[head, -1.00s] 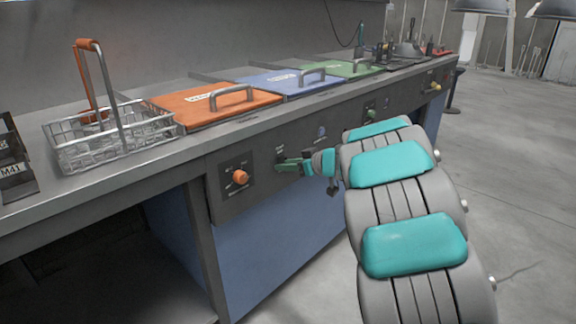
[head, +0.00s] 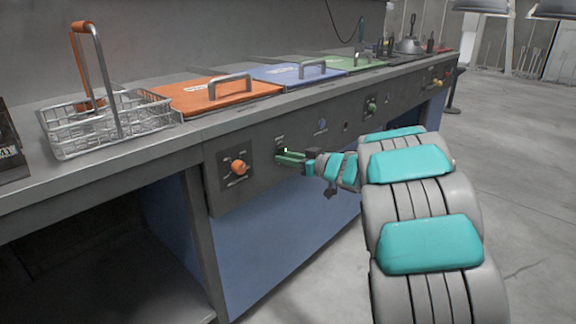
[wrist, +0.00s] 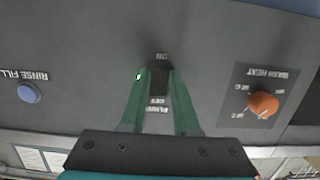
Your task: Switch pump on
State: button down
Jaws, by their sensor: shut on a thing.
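The pump switch (wrist: 158,82) is a black rocker on the dark front panel, between labels reading ON and OFF, upside down in the wrist view. My gripper (wrist: 157,71) has its two green fingers on either side of the switch, shut on it.
An orange wash heat knob (wrist: 264,104) sits beside the switch, and a blue rinse fill button (wrist: 29,93) is on the other side. Above, the counter holds a wire basket (head: 105,128) and orange (head: 215,95), blue and green lids. Open floor lies to the right.

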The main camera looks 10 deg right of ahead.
dwell(0.3)
jog(key=c, duration=0.6)
grip_release()
jog(key=shift+c, duration=0.2)
jog(key=f+v, duration=0.1)
jog(key=v, duration=0.6)
jog(key=shift+s+d+r, duration=0.3)
jog(key=shift+s+r, duration=0.05)
